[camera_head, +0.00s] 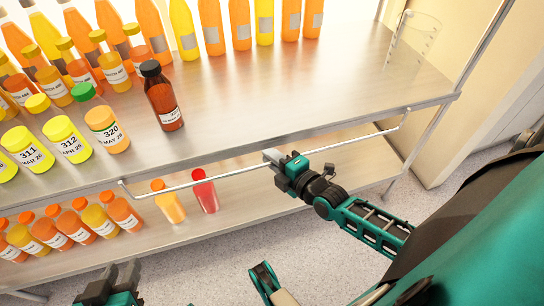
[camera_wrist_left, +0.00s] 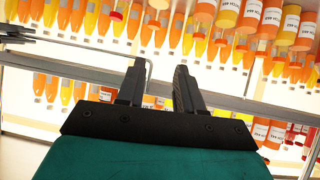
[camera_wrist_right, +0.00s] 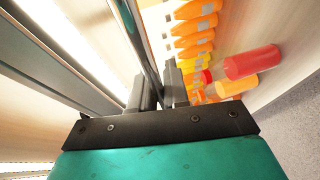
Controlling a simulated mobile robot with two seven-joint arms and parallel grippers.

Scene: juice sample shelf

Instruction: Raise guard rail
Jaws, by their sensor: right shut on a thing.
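The guard rail (camera_head: 225,175) is a thin pale metal bar running along the front of the shelf unit, with bent ends. In the head view it lies in front of and below the upper shelf's front edge. My right gripper (camera_head: 274,157) is shut on the guard rail near its middle. In the right wrist view the rail (camera_wrist_right: 139,45) passes between the fingers (camera_wrist_right: 158,90). My left gripper (camera_head: 118,275) is low at the left, away from the rail. In the left wrist view its fingers (camera_wrist_left: 160,85) are apart with nothing between them.
The upper shelf (camera_head: 260,90) holds several juice bottles, a dark brown bottle (camera_head: 161,95) near its front and a clear beaker (camera_head: 415,35) at the right. The lower shelf (camera_head: 250,205) holds more bottles, including a red one (camera_head: 204,190) behind the rail. Floor is clear in front.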

